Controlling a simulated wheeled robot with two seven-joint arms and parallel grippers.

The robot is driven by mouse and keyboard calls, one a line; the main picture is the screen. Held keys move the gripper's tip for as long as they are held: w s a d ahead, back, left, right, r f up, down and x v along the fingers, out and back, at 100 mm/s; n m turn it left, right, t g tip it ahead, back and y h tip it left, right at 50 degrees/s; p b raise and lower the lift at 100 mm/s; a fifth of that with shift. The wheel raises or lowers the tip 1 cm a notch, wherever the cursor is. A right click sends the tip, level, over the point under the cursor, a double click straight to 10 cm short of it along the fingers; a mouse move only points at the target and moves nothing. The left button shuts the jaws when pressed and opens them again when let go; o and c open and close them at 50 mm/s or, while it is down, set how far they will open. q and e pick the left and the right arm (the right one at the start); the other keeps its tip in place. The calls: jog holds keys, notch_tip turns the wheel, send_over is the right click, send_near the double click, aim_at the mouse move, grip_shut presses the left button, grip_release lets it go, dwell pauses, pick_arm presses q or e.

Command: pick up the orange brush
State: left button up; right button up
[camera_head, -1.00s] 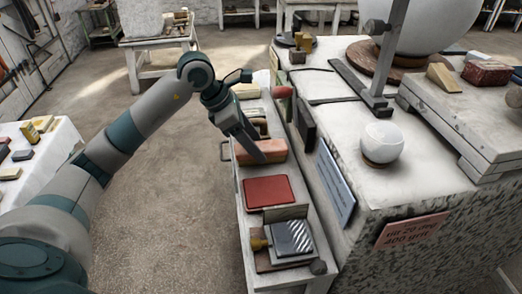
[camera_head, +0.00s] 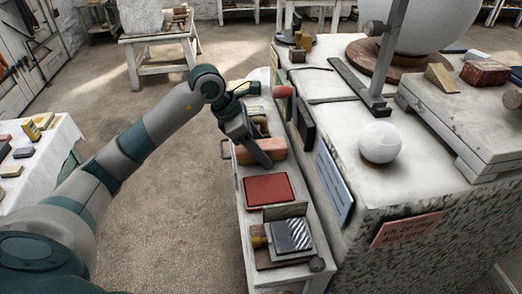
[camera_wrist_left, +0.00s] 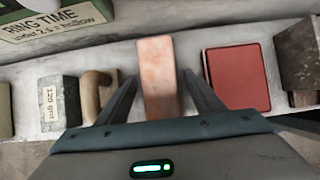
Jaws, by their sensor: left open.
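The orange brush shows as a salmon-orange block (camera_head: 272,146) on the narrow shelf beside the large plinth. In the left wrist view the orange block (camera_wrist_left: 158,70) lies upright in the picture, between the two dark fingers. My left gripper (camera_wrist_left: 159,82) is open, with one finger on each side of the block and a gap visible at both sides. In the head view my left gripper (camera_head: 262,158) points down at the block and hides part of it. Bristles cannot be made out. My right gripper is not in view.
A red pad (camera_head: 268,190) lies just in front of the block, also close to the right finger in the wrist view (camera_wrist_left: 238,76). A 120 grit block (camera_wrist_left: 58,102) and a tan handle-shaped piece (camera_wrist_left: 97,95) stand left of the fingers. A white sphere (camera_head: 380,142) sits on the plinth.

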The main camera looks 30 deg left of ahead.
pick_arm(q)
jog(key=shift+f, duration=0.1)
jog(key=c, duration=1.2)
